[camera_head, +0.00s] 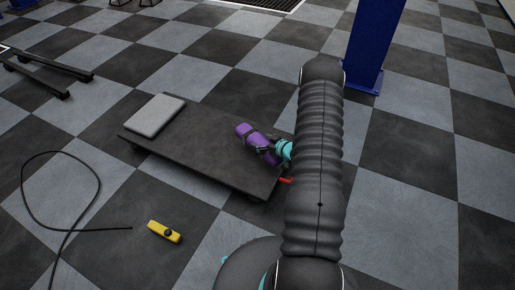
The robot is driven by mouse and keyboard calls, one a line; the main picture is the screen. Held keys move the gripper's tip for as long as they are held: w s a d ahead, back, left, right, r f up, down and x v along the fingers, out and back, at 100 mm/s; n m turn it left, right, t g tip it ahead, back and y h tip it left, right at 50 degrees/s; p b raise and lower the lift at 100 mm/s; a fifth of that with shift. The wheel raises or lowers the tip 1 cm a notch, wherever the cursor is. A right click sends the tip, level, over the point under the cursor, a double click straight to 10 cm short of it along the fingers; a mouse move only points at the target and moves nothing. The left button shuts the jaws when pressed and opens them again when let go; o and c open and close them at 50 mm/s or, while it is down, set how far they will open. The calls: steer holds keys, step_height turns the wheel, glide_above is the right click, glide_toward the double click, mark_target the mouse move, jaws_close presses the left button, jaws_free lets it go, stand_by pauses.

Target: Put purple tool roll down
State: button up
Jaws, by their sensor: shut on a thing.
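The purple tool roll (249,132) is over the right part of a low dark creeper board (195,161). My gripper (266,151) is shut on the purple tool roll, across its middle to near end. The roll lies at a slant, its far end toward the upper left. I cannot tell whether it touches the board or hangs a little above it. My arm comes in from the right and hides part of the board's right edge.
A closed grey laptop-like slab (156,116) lies on the board's left end. A small red item (286,181) shows at the board's right corner. A yellow tool (164,232) and a black cable (77,222) lie on the checkered floor. A blue post (372,45) stands behind.

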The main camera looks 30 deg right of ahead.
steer(key=shift+w+a+f, duration=0.3)
steer(key=shift+w, duration=0.15)
steer(key=shift+w+a+f, duration=0.25)
steer(key=shift+w+a, duration=0.05)
steer(key=shift+w, duration=0.15)
steer(key=shift+f, duration=2)
steer(key=shift+f+b, duration=0.15)
steer(key=shift+b, duration=0.2)
steer(key=o, duration=1.7)
